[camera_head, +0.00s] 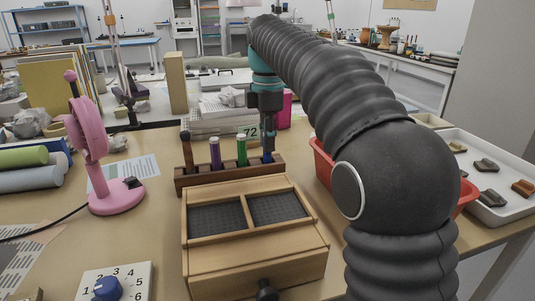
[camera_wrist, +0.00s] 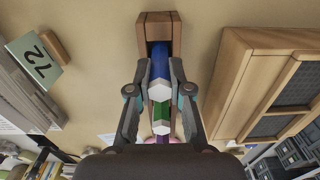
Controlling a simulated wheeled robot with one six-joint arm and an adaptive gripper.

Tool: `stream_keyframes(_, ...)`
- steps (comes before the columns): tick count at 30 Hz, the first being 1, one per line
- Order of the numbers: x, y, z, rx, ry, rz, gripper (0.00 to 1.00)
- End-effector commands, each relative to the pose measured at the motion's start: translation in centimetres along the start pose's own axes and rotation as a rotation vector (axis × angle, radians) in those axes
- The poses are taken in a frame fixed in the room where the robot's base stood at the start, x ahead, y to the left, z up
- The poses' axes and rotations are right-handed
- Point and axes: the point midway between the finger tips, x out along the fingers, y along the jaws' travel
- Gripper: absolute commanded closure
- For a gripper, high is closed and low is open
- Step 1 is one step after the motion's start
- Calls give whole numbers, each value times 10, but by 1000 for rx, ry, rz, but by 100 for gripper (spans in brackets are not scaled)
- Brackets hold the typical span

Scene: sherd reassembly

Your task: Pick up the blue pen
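The blue pen (camera_wrist: 159,65) stands upright in the end slot of a dark wooden rack (camera_head: 230,176). In the wrist view its pale six-sided top faces me. My gripper (camera_wrist: 160,66) is over it with a finger on each side. The fingertips are drawn in close and look shut on the pen. In the head view the blue pen (camera_head: 267,157) shows only as a short piece below my gripper (camera_head: 267,146). Its lower end is hidden in the rack.
A green pen (camera_head: 241,149), a purple pen (camera_head: 215,153) and a dark brown tool (camera_head: 187,149) share the rack. A wooden drawer box (camera_head: 257,248) stands in front. A red bin (camera_head: 322,160) is to the right, a pink ring-topped stand (camera_head: 117,197) to the left.

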Motion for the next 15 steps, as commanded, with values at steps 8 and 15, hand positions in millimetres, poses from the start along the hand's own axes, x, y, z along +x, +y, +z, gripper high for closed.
stream_keyframes(8, 0, 0, 0, 0, 0, 0, 100)
stream_keyframes(15, -16, 1, 0, 0, 0, 2, 100)
